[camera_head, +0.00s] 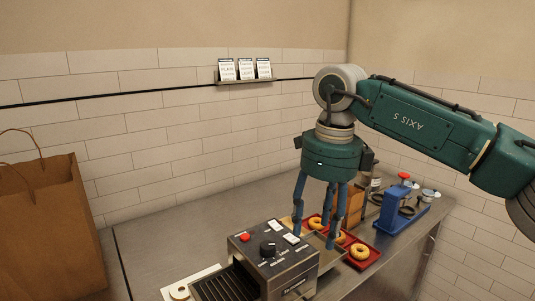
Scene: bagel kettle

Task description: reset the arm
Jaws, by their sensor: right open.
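My right arm is green and comes in from the right, bent down over the steel counter (150,236). Its right gripper (314,240) points downward with blue fingers spread apart and nothing visible between them. The fingertips are behind and beside the control box of a toaster-like machine (285,267), near a red tray (373,258) with several bagels (359,251). I cannot tell whether the fingertips touch anything. My left gripper is not in view.
A brown paper bag (45,215) stands at the left. A bagel half (180,292) lies on a pale board at the front. A blue device with a red knob (402,205) stands at the right. A small shelf with cards (246,80) is on the tiled wall. The counter's left part is clear.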

